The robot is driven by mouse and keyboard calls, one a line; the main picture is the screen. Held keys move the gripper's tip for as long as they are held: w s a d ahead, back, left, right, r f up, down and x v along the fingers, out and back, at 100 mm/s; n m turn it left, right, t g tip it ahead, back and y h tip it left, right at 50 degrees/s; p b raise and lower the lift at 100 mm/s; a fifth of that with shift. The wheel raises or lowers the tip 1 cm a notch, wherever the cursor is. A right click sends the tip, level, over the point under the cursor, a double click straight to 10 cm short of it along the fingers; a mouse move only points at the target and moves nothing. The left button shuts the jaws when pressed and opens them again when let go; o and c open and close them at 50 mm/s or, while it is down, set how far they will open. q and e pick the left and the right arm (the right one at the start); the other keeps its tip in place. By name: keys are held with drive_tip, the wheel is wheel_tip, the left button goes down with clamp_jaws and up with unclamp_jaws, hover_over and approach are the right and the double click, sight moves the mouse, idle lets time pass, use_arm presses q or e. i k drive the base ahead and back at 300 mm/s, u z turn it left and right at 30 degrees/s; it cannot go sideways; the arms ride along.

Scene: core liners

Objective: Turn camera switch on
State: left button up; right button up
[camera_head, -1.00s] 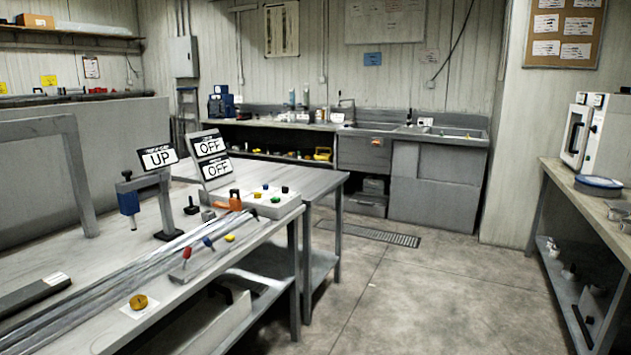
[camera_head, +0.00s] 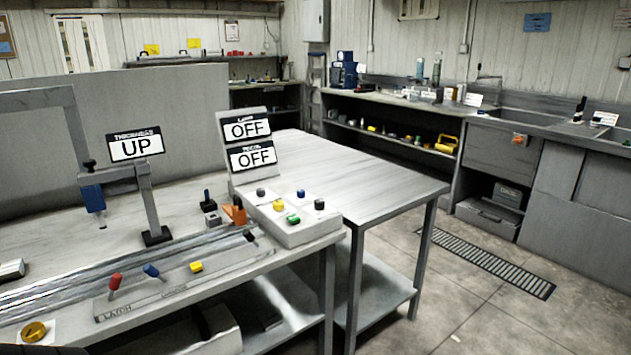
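Two display signs reading OFF stand stacked on a tilted panel, an upper sign (camera_head: 246,128) and a lower sign (camera_head: 252,156). The lettering above each OFF is too small to read surely. In front of them is a grey control box (camera_head: 300,232) with several coloured knobs: yellow (camera_head: 278,205), green (camera_head: 293,218), blue (camera_head: 300,193) and dark ones. A black toggle-like lever (camera_head: 208,202) stands on a small base left of the box. I cannot tell which control is the camera switch.
A rail with red (camera_head: 115,281), blue (camera_head: 151,271) and yellow (camera_head: 196,267) knobs runs along the bench front. A grey table (camera_head: 375,178) adjoins it. Open floor (camera_head: 420,290) lies to the right.

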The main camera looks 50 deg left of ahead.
sight(318, 203)
drive_tip(key=u, duration=1.05)
drive_tip(key=i, duration=1.25)
drive_tip(key=u, duration=1.1)
